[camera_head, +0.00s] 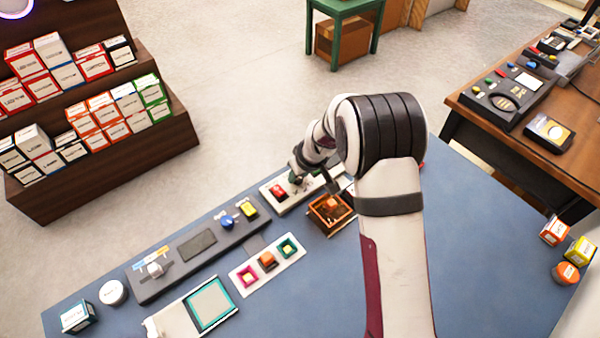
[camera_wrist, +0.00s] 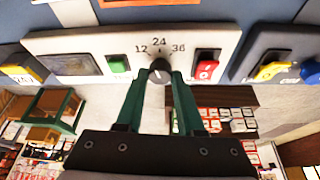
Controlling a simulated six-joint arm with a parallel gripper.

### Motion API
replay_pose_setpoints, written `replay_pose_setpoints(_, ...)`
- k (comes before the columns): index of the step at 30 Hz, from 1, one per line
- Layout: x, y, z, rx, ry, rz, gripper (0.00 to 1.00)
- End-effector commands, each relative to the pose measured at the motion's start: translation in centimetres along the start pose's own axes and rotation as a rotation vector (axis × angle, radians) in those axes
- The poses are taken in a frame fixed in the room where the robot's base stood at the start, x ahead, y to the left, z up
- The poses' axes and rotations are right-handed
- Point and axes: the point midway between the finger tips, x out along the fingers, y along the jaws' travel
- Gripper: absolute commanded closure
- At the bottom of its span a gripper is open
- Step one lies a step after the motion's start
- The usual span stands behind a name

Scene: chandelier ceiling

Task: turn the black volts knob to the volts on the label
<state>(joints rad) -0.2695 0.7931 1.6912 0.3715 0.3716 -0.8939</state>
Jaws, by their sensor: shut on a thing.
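The black volts knob (camera_wrist: 159,70) sits on a white panel (camera_wrist: 100,46), below the printed marks 12, 24 and 36 in the wrist view. Its pale pointer mark appears to point up, near 24. My gripper (camera_wrist: 159,79) is shut on the knob, with one green finger on each side. In the head view my gripper (camera_head: 298,181) is over the white panel (camera_head: 267,190), and the arm hides the knob. I cannot make out a label giving the volts.
The panel carries a red rocker switch (camera_wrist: 206,67), a green button (camera_wrist: 118,64) and a dark display (camera_wrist: 70,65). A brown open box (camera_head: 330,210) stands close by in the head view. A dark console (camera_head: 196,247) lies left.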

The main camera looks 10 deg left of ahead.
Motion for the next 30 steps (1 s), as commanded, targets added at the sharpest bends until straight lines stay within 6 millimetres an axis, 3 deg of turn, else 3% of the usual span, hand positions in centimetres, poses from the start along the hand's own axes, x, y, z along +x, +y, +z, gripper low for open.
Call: replay_pose_setpoints(30,0.15,-0.81,-0.35,0.824,-0.001,0.341,1.00)
